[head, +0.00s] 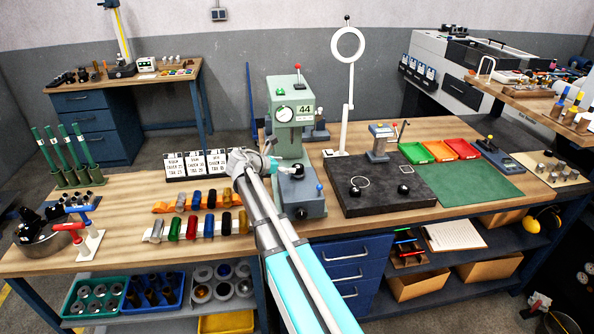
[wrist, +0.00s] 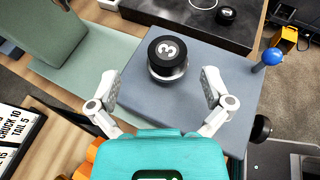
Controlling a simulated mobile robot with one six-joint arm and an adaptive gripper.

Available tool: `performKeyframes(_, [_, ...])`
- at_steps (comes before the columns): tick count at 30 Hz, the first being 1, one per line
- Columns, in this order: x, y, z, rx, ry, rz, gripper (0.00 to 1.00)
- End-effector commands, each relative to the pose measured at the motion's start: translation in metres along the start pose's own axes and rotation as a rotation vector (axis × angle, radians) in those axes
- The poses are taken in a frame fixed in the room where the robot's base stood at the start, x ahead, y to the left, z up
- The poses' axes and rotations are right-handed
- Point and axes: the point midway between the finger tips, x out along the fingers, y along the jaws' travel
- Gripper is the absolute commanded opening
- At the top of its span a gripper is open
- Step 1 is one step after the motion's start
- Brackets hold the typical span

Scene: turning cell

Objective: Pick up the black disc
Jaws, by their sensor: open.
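In the head view the disc (head: 297,171) shows small on the green machine's base, just right of my gripper. My gripper (wrist: 162,86) is open and empty in the wrist view. Its two fingers are spread to the left and right, with the disc a little beyond the fingertips and between their lines. I cannot tell the height gap between fingers and disc.
The green machine column (head: 290,115) rises close behind my gripper. A blue ball knob (wrist: 272,57) is right of the disc. A dark plate (head: 375,202) holds another black round part (head: 404,190) and a ring. Number cards (head: 195,165) stand to the left.

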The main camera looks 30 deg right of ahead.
Motion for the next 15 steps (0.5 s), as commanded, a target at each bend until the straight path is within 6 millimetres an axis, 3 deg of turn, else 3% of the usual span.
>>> performKeyframes(15, [0.048,-0.007,-0.005,0.000,0.000,-0.001,1.00])
